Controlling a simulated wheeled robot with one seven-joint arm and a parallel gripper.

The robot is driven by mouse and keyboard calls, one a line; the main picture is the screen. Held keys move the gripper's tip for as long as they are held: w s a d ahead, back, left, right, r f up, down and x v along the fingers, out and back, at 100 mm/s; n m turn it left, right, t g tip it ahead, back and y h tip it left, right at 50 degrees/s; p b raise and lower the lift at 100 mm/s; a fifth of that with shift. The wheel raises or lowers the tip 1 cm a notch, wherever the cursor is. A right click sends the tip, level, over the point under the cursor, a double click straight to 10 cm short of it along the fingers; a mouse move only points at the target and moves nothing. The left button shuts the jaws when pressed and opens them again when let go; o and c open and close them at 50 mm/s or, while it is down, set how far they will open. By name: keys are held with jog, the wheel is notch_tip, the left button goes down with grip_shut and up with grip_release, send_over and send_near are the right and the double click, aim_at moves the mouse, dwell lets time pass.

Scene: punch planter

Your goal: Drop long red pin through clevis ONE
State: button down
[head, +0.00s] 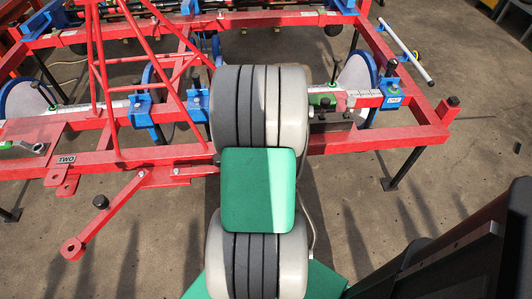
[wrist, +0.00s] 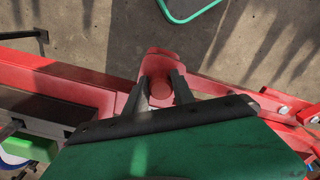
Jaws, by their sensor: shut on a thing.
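In the wrist view my gripper (wrist: 160,79) is shut on the long red pin (wrist: 160,94), with one dark finger on each side of its round red top. The pin is over a red clevis plate (wrist: 160,61) that juts out from the red frame beam. I cannot tell whether the pin is in the hole, because its lower part is hidden. No ONE label shows. In the head view my arm hides the gripper, the pin and this clevis. Another clevis, marked TWO (head: 65,183), is at the left of the beam.
The red planter frame (head: 400,140) spans the head view. A red drawbar link (head: 104,212) with a black knob sticks out at the lower left. A green hose (wrist: 187,17) is on the concrete at the top of the wrist view. Bare concrete lies in front of the frame.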

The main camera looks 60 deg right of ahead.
jog(key=shift+f, duration=0.25)
jog(key=c, duration=1)
grip_release()
notch_tip(320, 180, up, 8)
jog(key=shift+f+p, duration=0.15)
jog(key=shift+p, duration=0.45)
jog(key=w+a+r+n+p, duration=0.1)
jog(key=w+a+r+p, duration=0.45)
jog(key=a+r, duration=0.2)
jog(key=w+a+r+n+t+p, duration=0.1)
jog(key=a+r+p, duration=0.3)
jog(key=a+r, duration=0.4)
jog(key=a+r+n+t+p, duration=0.2)
jog(key=a+r, duration=0.6)
jog(key=a, duration=0.8)
jog(key=p, duration=0.2)
jog(key=shift+w+p, duration=0.3)
jog(key=shift+w, duration=0.1)
